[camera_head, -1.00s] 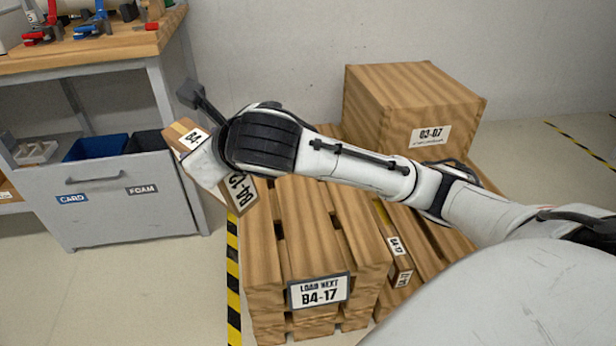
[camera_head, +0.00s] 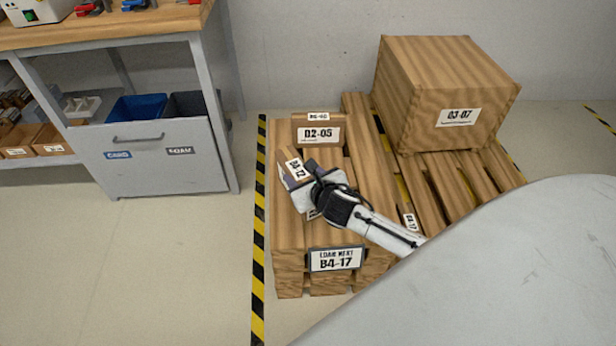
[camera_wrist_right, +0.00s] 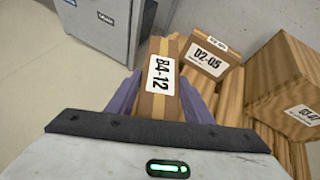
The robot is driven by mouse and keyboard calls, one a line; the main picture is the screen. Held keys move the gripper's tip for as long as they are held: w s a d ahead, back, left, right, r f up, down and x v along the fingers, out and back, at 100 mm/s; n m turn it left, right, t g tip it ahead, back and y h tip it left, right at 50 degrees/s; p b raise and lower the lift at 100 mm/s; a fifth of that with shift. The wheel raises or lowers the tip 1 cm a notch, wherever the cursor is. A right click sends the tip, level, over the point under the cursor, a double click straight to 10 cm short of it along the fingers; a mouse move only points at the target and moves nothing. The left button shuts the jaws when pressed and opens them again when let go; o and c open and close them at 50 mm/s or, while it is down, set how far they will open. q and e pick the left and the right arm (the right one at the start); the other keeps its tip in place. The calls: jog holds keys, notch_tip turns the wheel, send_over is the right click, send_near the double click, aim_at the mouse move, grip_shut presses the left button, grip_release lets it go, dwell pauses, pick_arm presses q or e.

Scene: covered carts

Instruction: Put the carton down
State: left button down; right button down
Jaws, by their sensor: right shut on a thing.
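My right gripper (camera_head: 300,183) is shut on a small brown carton (camera_head: 291,168) labelled B4-12. The carton also shows between the two fingers in the right wrist view (camera_wrist_right: 157,102). In the head view the carton is over the left part of the near pallet (camera_head: 285,225), whose front sign reads "LOAD NEXT B4-17". I cannot tell whether the carton touches the boards. My left gripper is not in view.
A carton labelled D2-05 (camera_head: 318,134) sits at the pallet's back. A large box labelled 03-07 (camera_head: 440,95) stands on the neighbouring pallet (camera_head: 440,185). Another labelled carton (camera_head: 409,219) is partly hidden by my arm. A workbench (camera_head: 110,35) stands left.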

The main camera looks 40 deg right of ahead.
jog(key=shift+w+f+b, duration=0.1)
jog(key=shift+f+b, duration=0.95)
jog(key=shift+f, duration=1.7)
jog(key=shift+f, duration=0.15)
jog(key=c, duration=0.9)
grip_release()
jog(key=shift+f, duration=0.15)
